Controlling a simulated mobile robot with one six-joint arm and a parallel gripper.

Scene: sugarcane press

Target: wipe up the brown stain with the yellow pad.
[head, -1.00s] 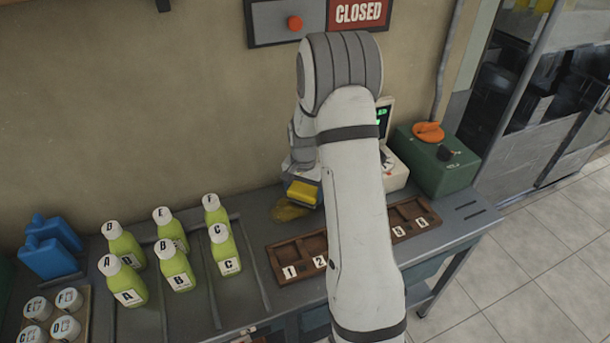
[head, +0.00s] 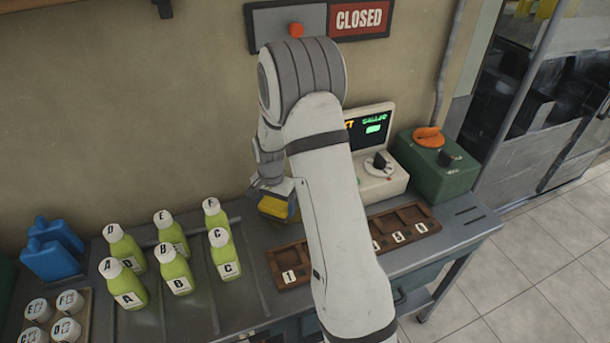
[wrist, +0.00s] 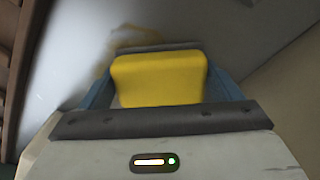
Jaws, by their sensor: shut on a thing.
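The yellow pad (head: 273,207) is in my gripper (head: 279,200), low over the grey counter, right of the green bottles. In the wrist view the pad (wrist: 160,78) fills the space between the two blue fingers of my gripper (wrist: 162,80), which is shut on it. A faint brown stain (wrist: 126,36) shows on the counter just beyond the pad in the wrist view. Part of it is hidden behind the pad. In the head view the pad and gripper cover the stain. I cannot tell whether the pad touches the counter.
Green lettered bottles (head: 176,268) stand left of my gripper. A wooden numbered tray (head: 290,278) lies to the right, partly behind my arm. A cream device with a screen (head: 380,182) and a green box (head: 440,177) stand farther right. The wall is close behind.

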